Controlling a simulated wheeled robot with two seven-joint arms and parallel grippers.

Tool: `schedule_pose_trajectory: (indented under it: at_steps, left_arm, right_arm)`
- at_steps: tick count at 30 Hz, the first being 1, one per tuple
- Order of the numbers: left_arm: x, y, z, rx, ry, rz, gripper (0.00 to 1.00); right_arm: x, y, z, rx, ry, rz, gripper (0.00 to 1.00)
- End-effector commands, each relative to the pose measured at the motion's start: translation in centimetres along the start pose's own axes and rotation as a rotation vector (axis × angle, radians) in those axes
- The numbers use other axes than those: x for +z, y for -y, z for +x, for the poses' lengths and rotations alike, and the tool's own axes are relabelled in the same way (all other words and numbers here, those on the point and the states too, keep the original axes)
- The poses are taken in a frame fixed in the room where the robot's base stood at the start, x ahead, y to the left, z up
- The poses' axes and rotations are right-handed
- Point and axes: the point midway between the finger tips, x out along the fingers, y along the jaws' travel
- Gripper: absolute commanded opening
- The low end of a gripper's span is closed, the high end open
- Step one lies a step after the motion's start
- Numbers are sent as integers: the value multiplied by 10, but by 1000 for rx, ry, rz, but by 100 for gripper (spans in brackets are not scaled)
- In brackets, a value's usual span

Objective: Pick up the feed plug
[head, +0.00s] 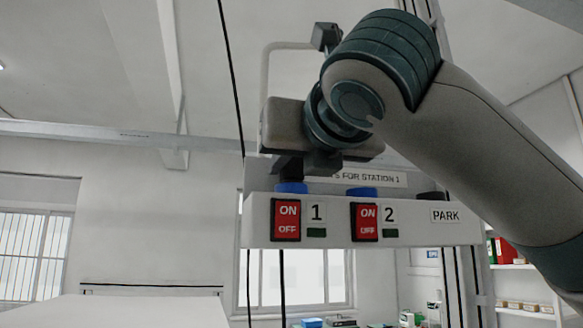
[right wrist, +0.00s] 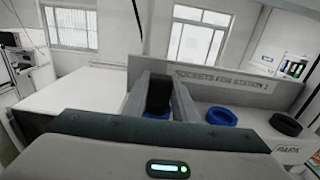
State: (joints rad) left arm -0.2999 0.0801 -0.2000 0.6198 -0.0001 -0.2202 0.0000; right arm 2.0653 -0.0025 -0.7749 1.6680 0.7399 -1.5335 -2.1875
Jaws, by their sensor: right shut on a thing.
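The feed plug (right wrist: 158,95) is a black block, upright between the two grey fingers of my right gripper (right wrist: 160,99) in the right wrist view. In the head view my right gripper (head: 303,166) points down at the socket panel, over the blue socket ring (head: 291,187) above label 1. The gripper is shut on the plug. The fingers hide most of the plug in the head view, so I cannot tell whether its lower end is in the socket or just above it. My left gripper is not in view.
The grey panel (head: 335,237) carries red ON/OFF switches 1 (head: 286,219) and 2 (head: 367,221). Socket 2's blue ring (right wrist: 221,117) and the black PARK ring (right wrist: 286,124) look empty. A black cable (head: 231,70) hangs left of my arm. A white surface (right wrist: 80,95) lies left.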

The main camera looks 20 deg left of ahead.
Motion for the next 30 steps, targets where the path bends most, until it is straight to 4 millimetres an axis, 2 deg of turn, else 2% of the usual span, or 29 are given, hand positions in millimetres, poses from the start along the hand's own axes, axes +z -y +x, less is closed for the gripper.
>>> schedule_pose_trajectory:
  at_steps: [7,13,15,24,30]
  left_arm:
    - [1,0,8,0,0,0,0]
    - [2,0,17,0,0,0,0]
    - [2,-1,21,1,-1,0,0]
    - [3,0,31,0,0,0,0]
    - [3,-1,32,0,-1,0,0]
  right_arm:
    - [14,0,-1,-2,2,-1,2]
    - [40,-1,-1,-1,2,0,2]
    - [46,18,1,-4,1,4,2]
    - [84,77,6,-2,1,3,2]
    - [101,103,8,0,0,2,2]
